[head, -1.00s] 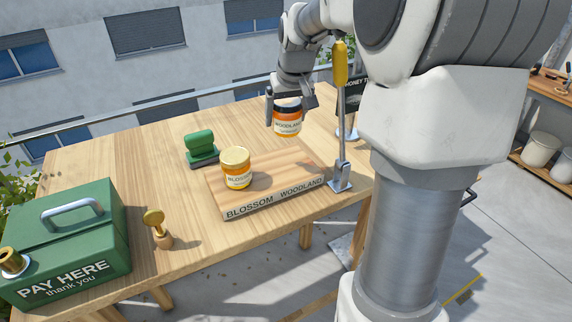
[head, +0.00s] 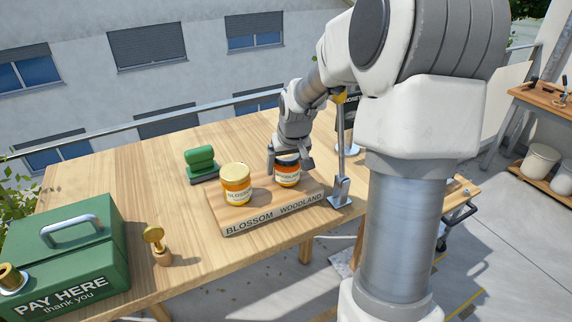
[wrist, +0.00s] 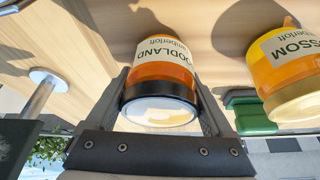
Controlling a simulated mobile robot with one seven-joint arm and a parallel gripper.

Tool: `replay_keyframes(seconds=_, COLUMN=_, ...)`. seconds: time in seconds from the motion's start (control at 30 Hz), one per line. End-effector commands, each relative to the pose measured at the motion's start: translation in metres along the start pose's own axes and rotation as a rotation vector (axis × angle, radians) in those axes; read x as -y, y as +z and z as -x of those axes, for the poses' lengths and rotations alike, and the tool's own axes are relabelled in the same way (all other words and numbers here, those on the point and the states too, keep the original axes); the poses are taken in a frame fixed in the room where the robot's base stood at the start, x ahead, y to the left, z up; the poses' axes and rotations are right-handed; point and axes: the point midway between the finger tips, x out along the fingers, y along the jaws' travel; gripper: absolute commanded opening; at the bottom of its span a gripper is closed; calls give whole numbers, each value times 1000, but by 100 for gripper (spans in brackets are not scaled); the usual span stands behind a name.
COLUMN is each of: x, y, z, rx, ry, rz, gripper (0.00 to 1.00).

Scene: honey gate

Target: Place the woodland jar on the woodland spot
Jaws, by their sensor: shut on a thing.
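The woodland jar (head: 287,174) has a dark lid, amber honey and a pale label. It is upright at the woodland spot (head: 300,196), the right half of the wooden board. My gripper (head: 290,160) comes from above and is shut on the jar near its lid. The wrist view shows the jar (wrist: 161,75) between both fingers (wrist: 165,100). The jar appears to be at or very near the board's surface; I cannot tell whether it touches. The lettering WOODLAND is on the board's front edge below it.
The blossom jar (head: 236,184) with a yellow lid stands on the board's left half, close beside. A metal lever post (head: 341,165) stands just right of the board. A green stamp (head: 201,163), a brass stamp (head: 157,245) and a green cash box (head: 70,262) are to the left.

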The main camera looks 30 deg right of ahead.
Motion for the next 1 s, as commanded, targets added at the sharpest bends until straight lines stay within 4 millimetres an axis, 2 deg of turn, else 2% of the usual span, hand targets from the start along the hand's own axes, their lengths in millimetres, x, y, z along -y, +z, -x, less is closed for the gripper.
replay_keyframes(seconds=0.1, x=0, y=1, z=-3, rx=-2, ry=0, rz=1, gripper=0)
replay_keyframes(seconds=0.13, x=0, y=1, z=-4, rx=0, ry=0, rz=0, gripper=88)
replay_keyframes(seconds=0.2, x=0, y=1, z=-2, rx=0, ry=0, rz=0, gripper=100)
replay_keyframes(seconds=0.57, x=0, y=-1, z=4, rx=-1, ry=1, rz=-1, gripper=100)
replay_keyframes(seconds=0.67, x=-1, y=-1, z=17, rx=-3, ry=2, rz=-2, gripper=100)
replay_keyframes(seconds=1.0, x=-1, y=-1, z=83, rx=-5, ry=3, rz=-1, gripper=100)
